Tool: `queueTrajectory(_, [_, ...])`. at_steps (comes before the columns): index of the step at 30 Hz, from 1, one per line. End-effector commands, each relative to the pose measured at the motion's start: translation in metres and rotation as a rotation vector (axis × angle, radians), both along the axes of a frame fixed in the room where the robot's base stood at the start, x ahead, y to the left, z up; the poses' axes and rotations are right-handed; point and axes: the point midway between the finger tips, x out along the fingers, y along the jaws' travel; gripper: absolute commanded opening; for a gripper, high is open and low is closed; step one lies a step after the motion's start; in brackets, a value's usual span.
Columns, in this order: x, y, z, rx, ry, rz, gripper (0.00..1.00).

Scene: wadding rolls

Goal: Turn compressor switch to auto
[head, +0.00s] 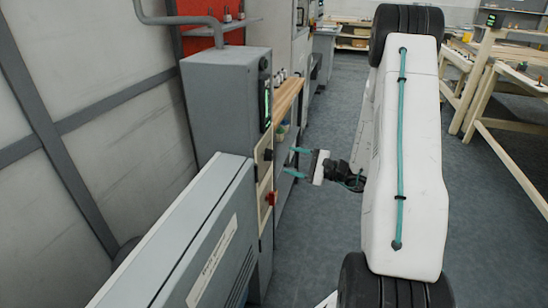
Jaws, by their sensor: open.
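My gripper (294,161) is in the middle of the head view. Its two teal fingers are spread apart, empty, and point left at the side of a tall grey cabinet (226,100). The cabinet's narrow side carries beige panels. A small black knob (267,155) sits on the upper panel, about level with the fingers. A red switch (271,198) sits on the lower panel, below the fingers. The fingers look apart from both. I cannot read any labels or tell which control is the compressor switch, nor its setting.
A grey machine housing (190,240) with a label stands in front of the cabinet at lower left. A wooden shelf (288,98) juts out behind the panels. Wooden benches (490,80) stand at right. The grey floor (315,235) below my gripper is clear.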

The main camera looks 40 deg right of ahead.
Motion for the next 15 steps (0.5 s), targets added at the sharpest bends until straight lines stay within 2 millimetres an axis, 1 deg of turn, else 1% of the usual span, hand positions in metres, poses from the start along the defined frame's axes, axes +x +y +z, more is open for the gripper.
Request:
queueTrajectory(9, [0.042,0.029,0.001,-0.003,-0.003,0.007,0.59])
queueTrajectory(15, [0.059,0.038,0.001,-0.003,-0.002,0.004,0.59])
